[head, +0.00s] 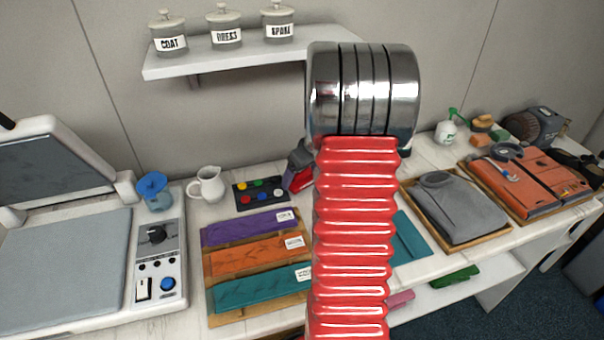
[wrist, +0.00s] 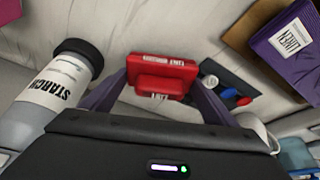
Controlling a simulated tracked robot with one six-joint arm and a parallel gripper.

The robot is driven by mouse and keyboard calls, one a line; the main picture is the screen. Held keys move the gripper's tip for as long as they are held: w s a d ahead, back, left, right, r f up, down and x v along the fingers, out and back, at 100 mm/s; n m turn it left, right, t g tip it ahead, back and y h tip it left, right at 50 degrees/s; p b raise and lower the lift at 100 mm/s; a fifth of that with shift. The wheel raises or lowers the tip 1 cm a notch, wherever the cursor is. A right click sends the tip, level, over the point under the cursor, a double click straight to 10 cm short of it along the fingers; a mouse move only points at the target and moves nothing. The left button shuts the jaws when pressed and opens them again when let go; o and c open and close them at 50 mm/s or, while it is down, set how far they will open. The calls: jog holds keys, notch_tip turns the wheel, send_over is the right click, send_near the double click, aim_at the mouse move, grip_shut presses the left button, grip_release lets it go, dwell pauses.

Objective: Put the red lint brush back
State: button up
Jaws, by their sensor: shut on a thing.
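The red lint brush (wrist: 162,68) shows in the wrist view with white LINT lettering on it. My gripper (wrist: 160,84) is shut on it, with one purple finger at each side. In the head view a red part of the brush (head: 301,181) shows just left of my red ribbed arm, beside the dark gripper (head: 300,158); my arm hides the rest. I cannot tell whether the brush touches the table.
A STARCH bottle (wrist: 48,98) stands close at the left in the wrist view. A dark tray of coloured pieces (head: 262,191), a white jug (head: 207,184) and folded cloths (head: 250,227) lie left of my arm. A shelf with jars (head: 228,45) hangs above.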

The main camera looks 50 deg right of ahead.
jog(key=shift+s+f, duration=0.15)
jog(key=shift+f, duration=0.25)
jog(key=o, duration=0.6)
jog(key=shift+o, duration=0.7)
jog(key=shift+a+f, duration=0.1)
jog(key=shift+f, duration=0.05)
jog(key=shift+r, duration=0.3)
jog(key=v, duration=1.3)
jog(key=shift+w, duration=0.35)
jog(key=shift+r, duration=0.1)
